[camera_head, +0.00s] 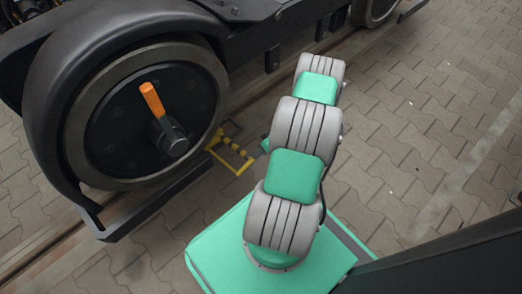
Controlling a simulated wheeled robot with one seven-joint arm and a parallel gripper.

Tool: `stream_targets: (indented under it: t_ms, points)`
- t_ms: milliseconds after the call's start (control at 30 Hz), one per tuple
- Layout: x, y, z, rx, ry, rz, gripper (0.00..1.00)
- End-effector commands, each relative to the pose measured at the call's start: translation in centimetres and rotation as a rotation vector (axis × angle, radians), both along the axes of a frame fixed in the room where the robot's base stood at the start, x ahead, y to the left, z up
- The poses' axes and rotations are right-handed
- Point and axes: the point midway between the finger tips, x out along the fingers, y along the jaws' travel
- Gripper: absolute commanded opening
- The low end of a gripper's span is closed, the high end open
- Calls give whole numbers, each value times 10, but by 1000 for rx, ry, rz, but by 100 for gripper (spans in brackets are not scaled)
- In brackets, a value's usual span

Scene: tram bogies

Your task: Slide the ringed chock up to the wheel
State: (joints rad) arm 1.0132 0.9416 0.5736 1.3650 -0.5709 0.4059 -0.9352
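The tram wheel (94,147) stands on the left, a dark disc with a paler rim and an orange lever on its hub. A yellow and dark object (241,168), seemingly the chock, lies low just right of the wheel's lower edge. A gap seems to show between them, but contact at the rail cannot be judged. Its ring cannot be made out. My arm rises from the green base and bends away at the top. I cannot make out my gripper; it seems hidden behind the arm. A small green patch shows right beside the yellow object, possibly part of my wrist.
A dark bogie frame (250,38) runs along the top, with a second wheel (376,8) at the top edge. A dark curved guard (44,110) wraps the near wheel, with a low bar below it. The rail runs underneath. Open paving (420,110) lies to the right.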

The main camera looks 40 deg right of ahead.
Motion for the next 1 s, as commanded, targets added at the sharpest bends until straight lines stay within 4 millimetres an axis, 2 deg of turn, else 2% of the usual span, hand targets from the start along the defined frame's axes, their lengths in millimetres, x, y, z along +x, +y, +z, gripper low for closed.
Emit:
stream_targets:
  t_ms: [133, 233, 400, 500, 700, 1000]
  points:
    - [2, 2, -1, 3, -5, 3, 0]
    - [3, -4, -1, 1, -6, 3, 0]
    - [6, -35, 7, -5, -7, 11, 0]
    - [-4, -47, 45, -3, -4, 11, 0]
    - [-21, -66, 84, -1, -2, 14, 0]
    - [-25, -74, 105, -3, 3, 19, 0]
